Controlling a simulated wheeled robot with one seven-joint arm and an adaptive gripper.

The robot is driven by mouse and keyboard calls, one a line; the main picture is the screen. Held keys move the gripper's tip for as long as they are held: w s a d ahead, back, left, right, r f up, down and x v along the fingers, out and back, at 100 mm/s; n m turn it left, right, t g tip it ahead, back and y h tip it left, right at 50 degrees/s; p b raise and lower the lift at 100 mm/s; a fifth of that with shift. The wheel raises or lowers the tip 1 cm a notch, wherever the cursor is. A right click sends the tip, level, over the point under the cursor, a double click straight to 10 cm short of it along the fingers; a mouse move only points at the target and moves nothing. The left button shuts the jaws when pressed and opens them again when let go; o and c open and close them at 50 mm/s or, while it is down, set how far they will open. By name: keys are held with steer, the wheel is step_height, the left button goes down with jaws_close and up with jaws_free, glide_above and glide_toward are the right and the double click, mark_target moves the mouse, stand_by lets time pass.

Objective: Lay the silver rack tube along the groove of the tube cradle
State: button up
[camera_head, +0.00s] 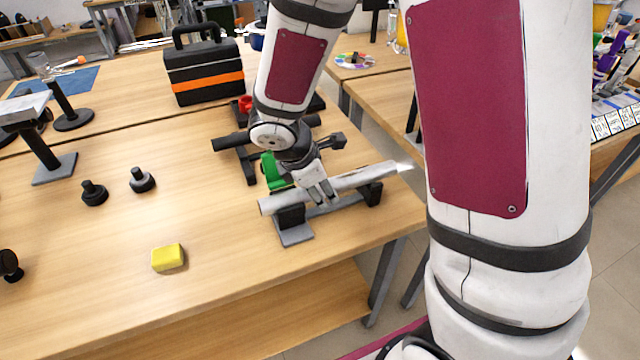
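The silver rack tube (350,182) is long and pale grey. It lies lengthwise over the tube cradle, spanning its two dark end blocks. The cradle (293,233) has a grey foot at the near left, and its other block (371,194) is at the right. The tube looks in line with the cradle, at or just above the blocks; I cannot tell whether it touches the groove bottom. My gripper (323,193) points down at the middle of the tube, with its fingertips overlapping the tube in this view. Whether the fingers are closed on it is not clear.
A black frame (228,143) with a bar stands behind my wrist, with a green part (271,171) close beside it. A yellow block (168,257), two black knobs (142,180) and a toolbox (204,72) are on the table. The front left tabletop is mostly clear.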

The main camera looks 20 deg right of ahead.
steer(key=v, duration=1.2)
stand_by(0.3)
steer(key=s+d+r+m+t+y+p, duration=0.1)
steer(key=s+r+m+p, duration=0.3)
steer(key=s+r+m, duration=0.4)
steer(key=s+d+r+m+y+p, duration=0.2)
steer(key=s+r+m, duration=0.7)
steer(key=s, duration=0.5)
steer(key=shift+s+d+t+y+p, duration=0.4)
steer(key=shift+y+p, duration=0.4)
steer(key=shift+p, duration=0.05)
